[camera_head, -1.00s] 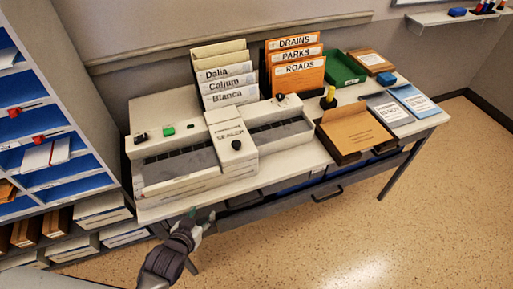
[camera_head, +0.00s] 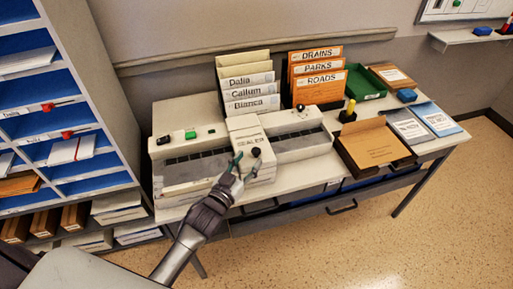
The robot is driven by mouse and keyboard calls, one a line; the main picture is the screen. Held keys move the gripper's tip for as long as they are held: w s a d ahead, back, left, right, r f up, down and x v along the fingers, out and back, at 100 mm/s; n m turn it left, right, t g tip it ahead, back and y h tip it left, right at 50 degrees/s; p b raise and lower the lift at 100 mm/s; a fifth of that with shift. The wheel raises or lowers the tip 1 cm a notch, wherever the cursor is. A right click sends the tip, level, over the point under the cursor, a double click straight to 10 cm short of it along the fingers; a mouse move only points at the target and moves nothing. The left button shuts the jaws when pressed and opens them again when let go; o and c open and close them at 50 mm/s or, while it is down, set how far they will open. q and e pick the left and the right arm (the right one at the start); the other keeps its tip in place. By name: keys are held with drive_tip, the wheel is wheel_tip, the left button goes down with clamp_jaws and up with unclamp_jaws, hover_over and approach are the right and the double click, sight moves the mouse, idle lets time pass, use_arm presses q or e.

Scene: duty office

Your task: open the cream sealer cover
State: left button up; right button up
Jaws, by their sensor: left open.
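The cream sealer (camera_head: 190,162) stands on the left part of the desk. Its cover (camera_head: 246,135), a raised cream block in the middle marked "SEALER", looks shut. A black knob (camera_head: 256,152) sits at the cover's front. My left gripper (camera_head: 245,165) reaches in from below, with its green-tipped fingers open and empty. The fingers are at the cover's front, just left of and below the knob in the picture. I cannot tell whether they touch the cover. My right gripper is not in view.
File holders (camera_head: 248,90) with name and orange cards stand behind the sealer. Blue-lined shelves (camera_head: 75,120) stand close on the left.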

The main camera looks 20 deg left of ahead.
sight(254, 153)
use_arm(q)
drive_tip(key=w, duration=0.2)
drive_tip(key=w+d, duration=0.1)
drive_tip(key=w, duration=0.2)
drive_tip(key=shift+w, duration=0.15)
clamp_jaws()
